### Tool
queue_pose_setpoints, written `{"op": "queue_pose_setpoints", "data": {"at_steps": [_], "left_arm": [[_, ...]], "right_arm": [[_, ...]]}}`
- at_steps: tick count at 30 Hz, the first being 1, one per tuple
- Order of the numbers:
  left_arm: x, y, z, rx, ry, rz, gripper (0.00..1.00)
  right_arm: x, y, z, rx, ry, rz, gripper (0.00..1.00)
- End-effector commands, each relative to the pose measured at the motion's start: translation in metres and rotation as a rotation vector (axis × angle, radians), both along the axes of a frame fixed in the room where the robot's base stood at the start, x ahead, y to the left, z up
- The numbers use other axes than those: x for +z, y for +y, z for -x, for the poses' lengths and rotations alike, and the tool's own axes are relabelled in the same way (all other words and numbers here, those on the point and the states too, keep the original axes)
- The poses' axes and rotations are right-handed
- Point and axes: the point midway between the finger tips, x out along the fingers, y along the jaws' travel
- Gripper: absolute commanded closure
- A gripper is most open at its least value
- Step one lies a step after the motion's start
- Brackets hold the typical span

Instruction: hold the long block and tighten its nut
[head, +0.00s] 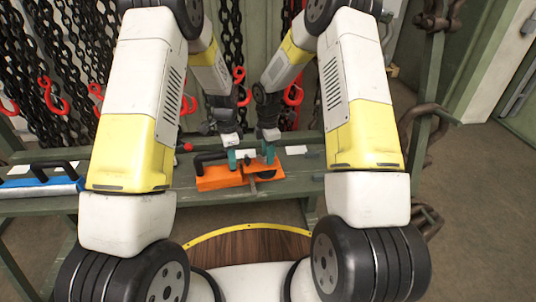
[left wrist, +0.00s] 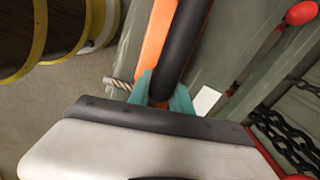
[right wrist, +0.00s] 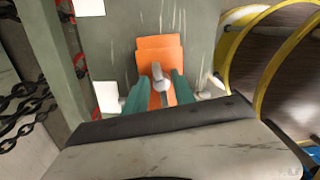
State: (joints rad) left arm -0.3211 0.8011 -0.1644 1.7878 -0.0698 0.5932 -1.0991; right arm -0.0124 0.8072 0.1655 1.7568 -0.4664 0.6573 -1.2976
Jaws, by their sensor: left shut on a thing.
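The long orange block (head: 218,182) lies on the green bench in the head view, with a black handle (left wrist: 182,45) on top. My left gripper (left wrist: 160,92) is shut on that handle. A threaded metal rod (left wrist: 118,83) sticks out beside the block in the left wrist view. My right gripper (right wrist: 160,92) is at the block's right part, its fingers apart. A grey metal piece (right wrist: 157,78), apparently the nut or its lever, stands between those fingers in front of the orange block (right wrist: 160,48). Whether the fingers touch it is unclear.
A blue block with a black handle (head: 40,187) lies on the bench at the left. Black chains (head: 75,50) and red hooks hang behind the bench. White labels (head: 297,150) lie on the bench. The bench (head: 300,178) is clear to the right of the orange block.

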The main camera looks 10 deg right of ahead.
Motion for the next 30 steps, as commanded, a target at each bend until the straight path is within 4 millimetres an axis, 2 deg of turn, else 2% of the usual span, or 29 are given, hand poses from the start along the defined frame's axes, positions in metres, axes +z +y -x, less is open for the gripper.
{"op": "queue_pose_setpoints", "data": {"at_steps": [2, 7, 11, 18, 26, 27, 30], "left_arm": [[0.0001, 0.0006, -0.0004, 0.001, -0.001, 0.0, 1.0], [0.0001, 0.0005, -0.0004, 0.001, -0.001, 0.0, 1.0], [0.0001, 0.0005, -0.0003, 0.001, -0.001, 0.0, 1.0], [0.0001, 0.0004, -0.0002, 0.001, -0.001, 0.0, 1.0], [0.0001, 0.0004, -0.0002, 0.001, -0.001, 0.0, 1.0], [0.0001, 0.0004, -0.0002, 0.001, -0.001, 0.0, 1.0], [0.0001, 0.0004, -0.0002, 0.001, -0.001, 0.0, 1.0]], "right_arm": [[0.0002, 0.0, 0.0001, 0.0, 0.0, 0.0, 0.69], [0.0003, 0.0, 0.0, -0.001, 0.0, 0.0, 1.0], [0.0004, 0.0, 0.0001, -0.004, 0.0, 0.0, 1.0], [0.0004, 0.0002, 0.0013, -0.135, 0.001, -0.001, 1.0], [0.0002, 0.0, 0.0014, -0.145, 0.002, -0.001, 1.0], [0.0002, -0.0001, 0.0015, -0.145, 0.002, -0.001, 0.71], [0.0002, -0.0001, 0.0015, -0.144, 0.002, -0.001, 0.69]]}}
